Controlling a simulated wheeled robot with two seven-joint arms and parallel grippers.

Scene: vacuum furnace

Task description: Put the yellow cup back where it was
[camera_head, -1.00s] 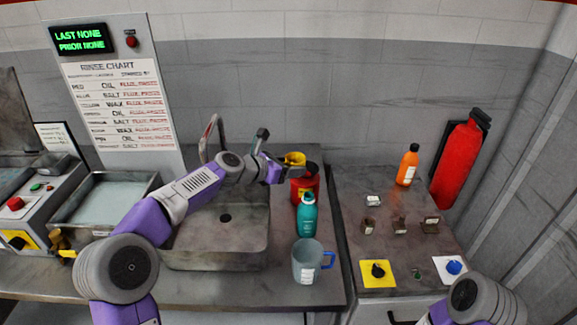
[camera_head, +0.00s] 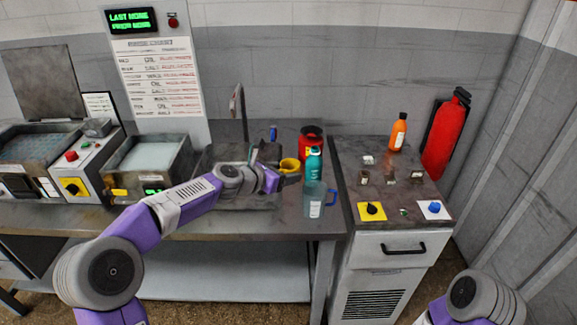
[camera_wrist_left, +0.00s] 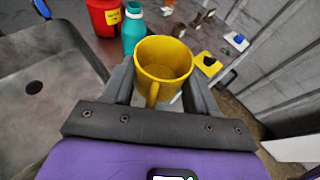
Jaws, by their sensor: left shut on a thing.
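The cup's base is hidden in both views. My right arm shows at the lower right of the head view, but its gripper is out of frame.
A cabinet (camera_head: 388,250) with knobs, small blocks and an orange bottle (camera_head: 398,132) stands further right. A rinse chart (camera_head: 155,84) hangs behind.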

